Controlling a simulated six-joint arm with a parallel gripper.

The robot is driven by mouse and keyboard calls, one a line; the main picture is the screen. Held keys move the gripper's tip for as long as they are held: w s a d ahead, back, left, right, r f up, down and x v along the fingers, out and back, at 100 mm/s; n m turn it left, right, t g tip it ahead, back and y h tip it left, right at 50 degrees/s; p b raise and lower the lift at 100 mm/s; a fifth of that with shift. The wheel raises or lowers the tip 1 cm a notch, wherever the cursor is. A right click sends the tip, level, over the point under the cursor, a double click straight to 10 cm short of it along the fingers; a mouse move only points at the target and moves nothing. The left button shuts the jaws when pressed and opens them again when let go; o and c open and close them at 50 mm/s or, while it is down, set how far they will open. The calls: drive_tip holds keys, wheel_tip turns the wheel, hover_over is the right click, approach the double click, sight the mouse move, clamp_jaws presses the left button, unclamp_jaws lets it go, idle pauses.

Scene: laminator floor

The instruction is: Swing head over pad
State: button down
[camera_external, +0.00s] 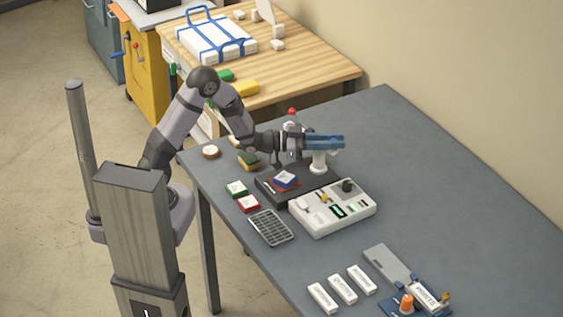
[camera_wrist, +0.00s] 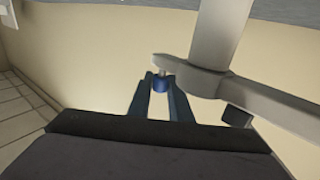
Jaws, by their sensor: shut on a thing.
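A white post (camera_external: 319,162) stands at the back of a black base (camera_external: 325,178) on the grey table. In the wrist view the post (camera_wrist: 222,35) is grey and carries a sideways arm, the head (camera_wrist: 200,82), with a short blue peg (camera_wrist: 160,84) at its left end. My gripper (camera_external: 338,142) has blue fingers and is level beside the top of the post. In the wrist view my gripper (camera_wrist: 160,95) is shut on the peg. Which part is the pad, I cannot tell.
A white control box (camera_external: 330,210) sits in front of the base. White labelled blocks (camera_external: 342,289) lie toward the front. The table's right side is clear.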

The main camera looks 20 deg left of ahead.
drive_tip(key=shift+d+n+t+b, duration=0.15)
drive_tip(key=shift+n+t+b, duration=0.15)
drive_tip(key=shift+t+b, duration=0.15)
drive_tip(key=w+a+n+t+y+b, duration=0.1)
drive_tip(key=w+n+t+y, duration=0.5)
drive_tip(key=n+t+y, duration=0.6)
drive_tip(key=shift+w+n+y, duration=0.35)
drive_tip(key=shift+n+y, duration=0.85)
drive_tip(key=shift+y, duration=1.5)
drive_tip(key=shift+a+r+t, duration=0.1)
drive_tip(key=shift+r+t, duration=0.05)
drive_tip(key=shift+t, duration=0.1)
drive_tip(key=c, duration=1.6)
unclamp_jaws()
drive_tip(key=shift+s, duration=0.1)
